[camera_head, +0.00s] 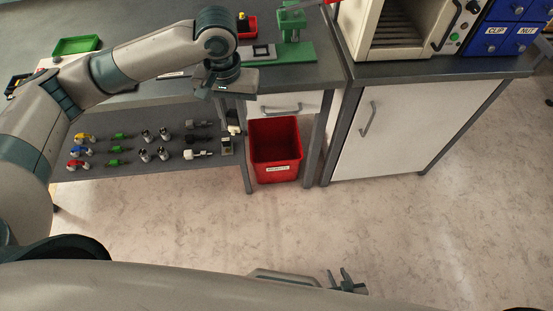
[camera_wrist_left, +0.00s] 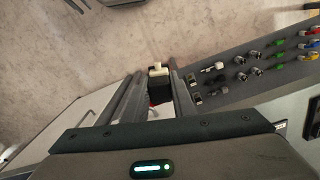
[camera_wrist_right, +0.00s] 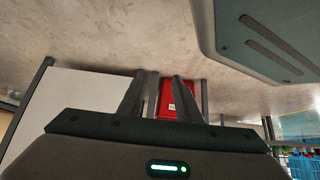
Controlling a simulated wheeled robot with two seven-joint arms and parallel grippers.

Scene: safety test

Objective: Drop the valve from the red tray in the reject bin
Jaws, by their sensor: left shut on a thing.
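My left gripper (camera_head: 235,112) is shut on a valve with a white top and a dark body (camera_wrist_left: 158,84). In the head view the valve (camera_head: 234,129) hangs at the left edge of the red reject bin (camera_head: 276,172), beside the table leg. A sliver of red shows behind the valve in the left wrist view. The bin stands on the floor with a white label on its front. The red tray (camera_head: 248,33) is on the table top, partly hidden by my left arm. My right gripper (camera_head: 347,282) is open and empty, low over the floor; its wrist view shows the bin (camera_wrist_right: 170,99).
A lower shelf (camera_head: 110,169) left of the bin holds several valves and fittings. On the table are a green tray (camera_head: 76,45) and a green fixture (camera_head: 291,24). A white cabinet (camera_head: 410,128) stands right of the bin. The floor in front is clear.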

